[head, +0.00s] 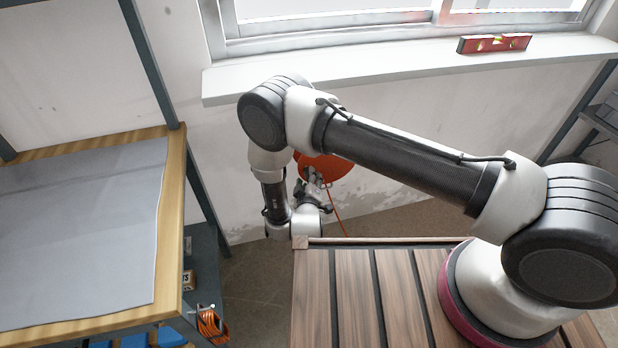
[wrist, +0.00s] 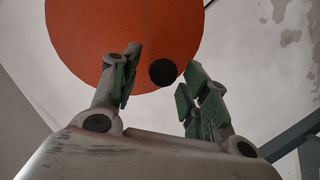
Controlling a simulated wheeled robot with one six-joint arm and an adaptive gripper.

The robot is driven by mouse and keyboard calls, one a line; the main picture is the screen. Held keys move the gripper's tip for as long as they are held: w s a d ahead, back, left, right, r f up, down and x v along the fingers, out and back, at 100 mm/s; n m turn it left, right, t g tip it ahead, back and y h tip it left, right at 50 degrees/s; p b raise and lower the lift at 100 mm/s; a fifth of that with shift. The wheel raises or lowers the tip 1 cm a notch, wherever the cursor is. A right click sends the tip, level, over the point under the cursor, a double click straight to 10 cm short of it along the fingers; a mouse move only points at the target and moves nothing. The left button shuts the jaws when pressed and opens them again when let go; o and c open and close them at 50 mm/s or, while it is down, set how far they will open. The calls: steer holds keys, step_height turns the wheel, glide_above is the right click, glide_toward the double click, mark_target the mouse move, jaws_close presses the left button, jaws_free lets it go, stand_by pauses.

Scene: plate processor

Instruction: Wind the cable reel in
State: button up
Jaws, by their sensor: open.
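The cable reel (head: 335,166) is an orange disc against the wall below the window sill, partly hidden behind my arm. A thin orange cable (head: 339,212) hangs down from it. In the wrist view the reel (wrist: 85,45) fills the upper middle, with a round black knob (wrist: 163,72) near its lower edge. My gripper (wrist: 162,64) is open, with one finger on each side of the knob in that view. I cannot tell whether the fingers touch the knob or how far away it is. In the head view my gripper (head: 312,177) is in front of the reel, partly hidden by the wrist.
A wooden workbench (head: 172,200) with a grey sheet (head: 80,230) stands at left. An orange coil (head: 210,324) hangs at its near corner. A red spirit level (head: 494,43) lies on the window sill (head: 400,72). Bare floor (head: 265,275) shows between the bench and my base.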

steer(key=shift+x, duration=1.2)
steer(key=shift+c, duration=0.5)
jaws_close()
steer(key=shift+w+r, duration=0.1)
